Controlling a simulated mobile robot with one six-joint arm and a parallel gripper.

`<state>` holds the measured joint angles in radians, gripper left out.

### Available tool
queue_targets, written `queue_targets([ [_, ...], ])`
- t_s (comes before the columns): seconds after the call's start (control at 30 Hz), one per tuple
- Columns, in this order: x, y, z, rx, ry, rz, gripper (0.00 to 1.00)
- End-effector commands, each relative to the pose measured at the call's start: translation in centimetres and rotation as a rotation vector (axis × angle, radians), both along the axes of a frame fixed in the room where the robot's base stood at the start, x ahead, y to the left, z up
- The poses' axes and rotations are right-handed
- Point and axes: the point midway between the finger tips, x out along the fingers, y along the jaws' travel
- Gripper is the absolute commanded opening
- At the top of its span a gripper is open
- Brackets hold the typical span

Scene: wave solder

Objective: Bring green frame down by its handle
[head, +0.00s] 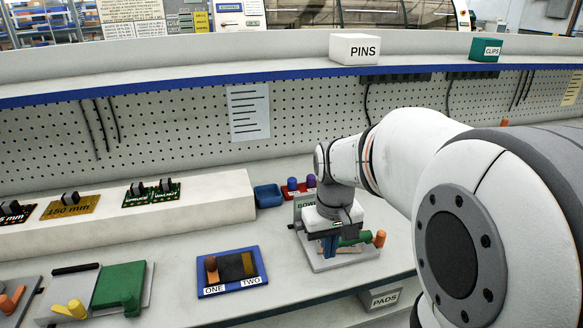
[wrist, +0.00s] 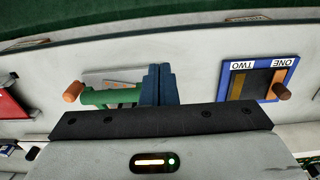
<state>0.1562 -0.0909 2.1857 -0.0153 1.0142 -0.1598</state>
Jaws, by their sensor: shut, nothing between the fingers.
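My gripper (head: 330,246) is at a grey fixture (head: 325,263) on the bench, right of centre in the head view. Its dark blue fingers (wrist: 159,84) are together and hold nothing. A green bar with an orange-brown knob (wrist: 72,92) runs left from beside the fingers in the wrist view; the green part (wrist: 108,97) is partly hidden by them. In the head view the green part (head: 352,241) and orange knob (head: 380,238) show right of the fingers. I cannot tell whether the fingers touch it. A green panel (head: 119,285) stands on another fixture at the lower left.
A blue tray labelled ONE and TWO (head: 204,291) lies left of the fixture. Blue and red bins (head: 268,195) stand behind it. Circuit boards (head: 150,195) sit on a raised white ledge. A PADS box (head: 385,298) is below the bench edge. Bare bench lies between tray and fixture.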

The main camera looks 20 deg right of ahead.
Motion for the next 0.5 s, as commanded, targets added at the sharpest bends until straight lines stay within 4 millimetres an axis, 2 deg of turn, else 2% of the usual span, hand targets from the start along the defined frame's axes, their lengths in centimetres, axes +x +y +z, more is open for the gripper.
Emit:
queue_targets([
  [0.03,1.5,-1.2,3.5,0.001,0.018,-0.003,0.00],
  [0.2,5.6,-4.9,8.0,0.005,0.064,0.005,0.00],
  [0.33,7.6,-7.1,9.8,0.011,0.088,0.012,0.00],
  [0.5,8.9,-8.7,10.6,0.015,0.105,0.017,0.00],
])
